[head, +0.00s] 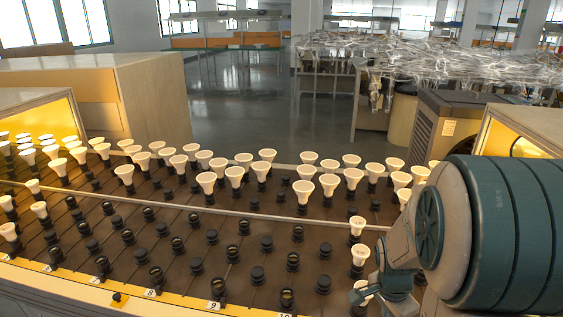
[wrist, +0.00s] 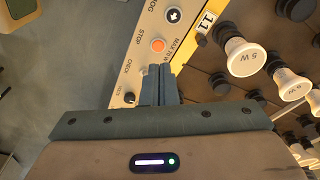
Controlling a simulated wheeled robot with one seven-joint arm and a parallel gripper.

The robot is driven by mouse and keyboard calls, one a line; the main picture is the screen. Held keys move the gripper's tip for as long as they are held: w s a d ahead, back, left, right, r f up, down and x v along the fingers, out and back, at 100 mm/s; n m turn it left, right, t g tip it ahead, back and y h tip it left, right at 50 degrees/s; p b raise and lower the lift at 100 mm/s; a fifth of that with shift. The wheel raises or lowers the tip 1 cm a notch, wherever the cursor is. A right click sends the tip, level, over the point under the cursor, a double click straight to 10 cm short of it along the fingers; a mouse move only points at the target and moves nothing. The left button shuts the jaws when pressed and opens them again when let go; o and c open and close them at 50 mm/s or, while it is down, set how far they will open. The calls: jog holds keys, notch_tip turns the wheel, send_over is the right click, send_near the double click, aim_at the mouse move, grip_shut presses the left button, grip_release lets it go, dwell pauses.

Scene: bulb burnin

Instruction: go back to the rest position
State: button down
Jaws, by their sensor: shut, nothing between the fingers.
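My gripper (wrist: 159,88) is shut and empty in the wrist view, its two fingers together over the edge of a control panel (wrist: 150,55). In the head view my arm covers the right side, and the fingertips are hard to make out behind it. White bulbs (wrist: 244,58) stand in dark sockets to the right of the fingers, apart from them. In the head view many bulbs (head: 304,190) stand in rows across the rack (head: 180,194), mostly towards the back. Several front sockets (head: 231,254) are empty.
The panel has an orange button (wrist: 158,46) and a dark knob (wrist: 129,97). A yellow strip (head: 130,297) with numbers runs along the rack's front edge. A beige cabinet (head: 150,95) stands behind at left. Open floor (wrist: 55,90) lies left of the panel.

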jog(key=s+a+r+n+t, duration=0.1)
jog(key=s+a+r+n, duration=0.3)
jog(key=a+r+n, duration=0.1)
jog(key=s+a+r+n+t+y, duration=0.1)
jog(key=s+a+r+n, duration=0.3)
jog(key=r+n, duration=0.4)
jog(key=shift+s+a+n+t+y, duration=0.25)
jog(key=shift+a+n+t+y, duration=0.05)
jog(key=shift+a+n, duration=0.1)
